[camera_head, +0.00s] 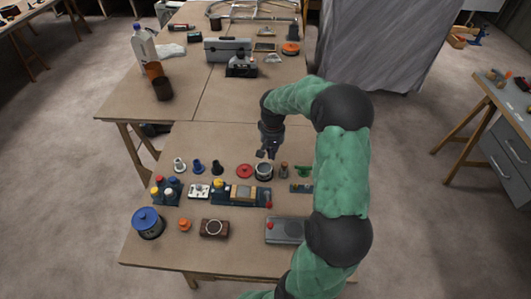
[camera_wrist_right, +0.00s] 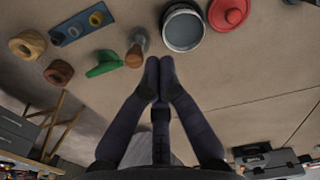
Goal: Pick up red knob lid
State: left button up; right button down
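The red knob lid (camera_head: 244,171) lies on the near table, just left of an open grey pot (camera_head: 263,171). In the right wrist view the lid (camera_wrist_right: 228,12) is at the top, partly cut off by the frame edge, with the pot (camera_wrist_right: 184,28) beside it. My right gripper (camera_head: 267,153) is above the table, close to the far side of the pot and apart from the lid. In the wrist view its fingertips (camera_wrist_right: 159,75) are together with nothing between them. My left gripper is not in view.
A wooden peg-like piece (camera_head: 284,170) and a green part (camera_head: 303,171) stand right of the pot. A blue holder with a wooden block (camera_head: 244,193) lies in front of the lid. Small dark-blue pieces (camera_head: 197,166) stand to the left. The table behind the lid is clear.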

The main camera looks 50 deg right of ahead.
jog(key=c, duration=1.9)
grip_release()
jog(key=shift+c, duration=0.2)
jog(key=o, duration=1.5)
jog(key=shift+o, duration=0.2)
jog(key=shift+r, duration=0.15)
